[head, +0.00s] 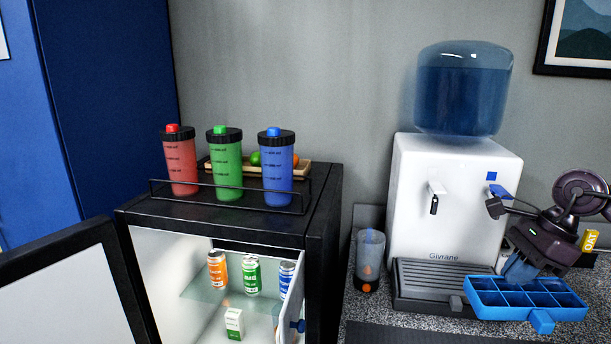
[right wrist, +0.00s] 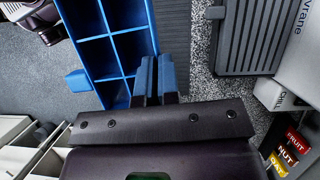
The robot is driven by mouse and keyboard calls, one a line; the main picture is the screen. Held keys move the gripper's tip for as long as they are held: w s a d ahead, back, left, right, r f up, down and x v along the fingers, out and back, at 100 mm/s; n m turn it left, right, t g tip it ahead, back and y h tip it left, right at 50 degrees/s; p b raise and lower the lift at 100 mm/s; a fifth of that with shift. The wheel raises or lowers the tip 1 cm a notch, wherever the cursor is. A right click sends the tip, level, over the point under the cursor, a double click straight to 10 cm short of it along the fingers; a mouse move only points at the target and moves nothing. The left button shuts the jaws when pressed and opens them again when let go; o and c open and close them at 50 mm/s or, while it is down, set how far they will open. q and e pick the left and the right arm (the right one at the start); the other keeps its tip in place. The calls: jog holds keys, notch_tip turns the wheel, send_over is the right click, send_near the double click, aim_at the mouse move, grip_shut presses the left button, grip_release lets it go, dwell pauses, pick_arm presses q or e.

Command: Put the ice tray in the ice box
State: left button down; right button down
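The blue ice tray (head: 484,299), with two rows of compartments and a tab on its front, is at the lower right in the head view, in front of the water dispenser. It also shows in the right wrist view (right wrist: 97,50). My right gripper (head: 518,270) is at its back wall, with its two blue fingers (right wrist: 157,78) close together on either side of the rim. The tray appears held above the counter. A small white flap with a blue knob (head: 298,326) stands open at the right of the lit fridge interior. The ice box's inside is not clearly visible. My left gripper is not in view.
The black fridge (head: 325,225) has its door (head: 75,295) swung open to the left. Cans (head: 252,275) and a carton (head: 234,323) are inside. Three bottles (head: 229,170) stand on top behind a rail. A cup (head: 369,262) stands between fridge and dispenser (head: 450,190).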

aim_at(508, 293)
jog(key=n, duration=0.1)
jog(key=f+n+g, duration=0.1)
jog(key=shift+s+a+f+n, duration=0.15)
jog(key=shift+s+n, duration=0.05)
jog(key=shift+n, duration=0.2)
jog(key=f+n+g, duration=0.1)
jog(key=n, duration=0.1)
jog(key=s+a+f+n, duration=0.1)
jog(key=n, duration=0.1)
jog(key=a+f+n+g, duration=0.1)
jog(key=n, duration=0.1)
jog(key=shift+s+f+n+g+h, duration=0.15)
jog(key=shift+f+n+g+h, duration=0.15)
jog(key=shift+n+h, duration=0.1)
jog(key=s+a+f+n+h, duration=0.1)
jog(key=a+f+n, duration=0.1)
jog(key=a+n, duration=0.1)
jog(key=s+a+f+n+g+h, duration=0.1)
jog(key=a+f+n, duration=0.2)
jog(key=a, duration=0.3)
jog(key=s+a+f+n+h, duration=0.1)
jog(key=a+f+n, duration=0.2)
jog(key=a+n, duration=0.1)
jog(key=shift+s+a+f+h, duration=0.15)
jog(key=shift+a+h, duration=0.15)
jog(key=shift+a, duration=0.3)
